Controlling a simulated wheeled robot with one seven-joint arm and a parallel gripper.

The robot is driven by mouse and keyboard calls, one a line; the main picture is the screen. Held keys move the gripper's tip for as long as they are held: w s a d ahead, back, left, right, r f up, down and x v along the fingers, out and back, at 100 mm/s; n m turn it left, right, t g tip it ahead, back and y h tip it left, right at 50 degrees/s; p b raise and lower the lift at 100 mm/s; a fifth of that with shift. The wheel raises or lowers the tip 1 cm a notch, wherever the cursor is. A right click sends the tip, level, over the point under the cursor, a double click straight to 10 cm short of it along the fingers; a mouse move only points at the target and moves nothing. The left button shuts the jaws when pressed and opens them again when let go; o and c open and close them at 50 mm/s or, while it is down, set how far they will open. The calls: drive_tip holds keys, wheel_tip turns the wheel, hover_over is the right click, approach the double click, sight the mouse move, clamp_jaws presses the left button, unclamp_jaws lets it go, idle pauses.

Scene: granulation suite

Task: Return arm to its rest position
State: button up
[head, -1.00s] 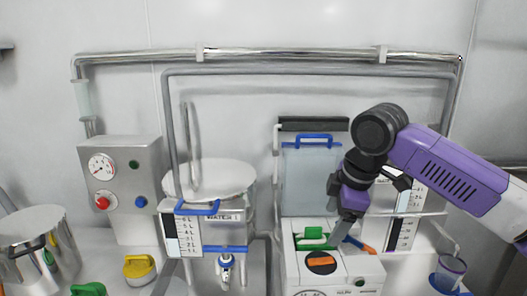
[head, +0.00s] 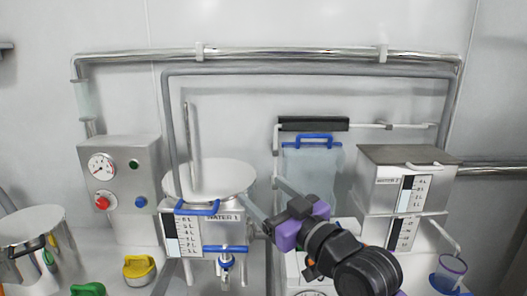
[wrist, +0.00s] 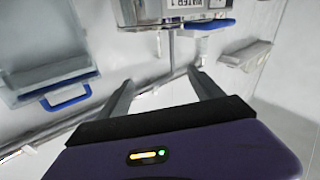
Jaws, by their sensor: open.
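My gripper (head: 258,220) is purple and black, with two grey fingers pointing up and left toward the WATER 1 tank (head: 205,181). In the wrist view my gripper (wrist: 163,88) has its two fingers spread apart, with nothing between them. My black and purple arm (head: 330,250) reaches in from the bottom, right of the picture's middle. It hides most of the white unit (head: 345,225) behind it.
A clear panel with a blue handle (head: 314,140) stands behind my gripper. The WATER 2 tank (head: 372,185) is at the right, with a blue-rimmed cup (head: 450,272) below it. A gauge box (head: 122,180), a yellow-handled lid (head: 139,268) and a steel pot (head: 35,245) are at the left.

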drive_tip(key=s+d+f+m+t+h, duration=0.3)
drive_tip(key=s+d+f+m+h, duration=0.3)
drive_tip(key=s, duration=0.5)
drive_tip(key=s+d+f+m+t+h, duration=0.3)
drive_tip(key=s+d+f+m+h, duration=0.25)
drive_tip(key=s+d+f, duration=0.35)
drive_tip(key=s+d+f+n+g, duration=0.1)
drive_tip(key=s+d+f+g, duration=0.1)
drive_tip(key=s, duration=1.2)
drive_tip(key=s+d+f+n+g, duration=0.1)
drive_tip(key=s+f+g, duration=0.3)
drive_tip(key=s, duration=1.1)
wheel_tip(320, 180, down, 3)
drive_tip(key=shift+d+n+g, duration=0.3)
drive_tip(key=shift+d+n, duration=0.05)
drive_tip(key=shift+d, duration=0.3)
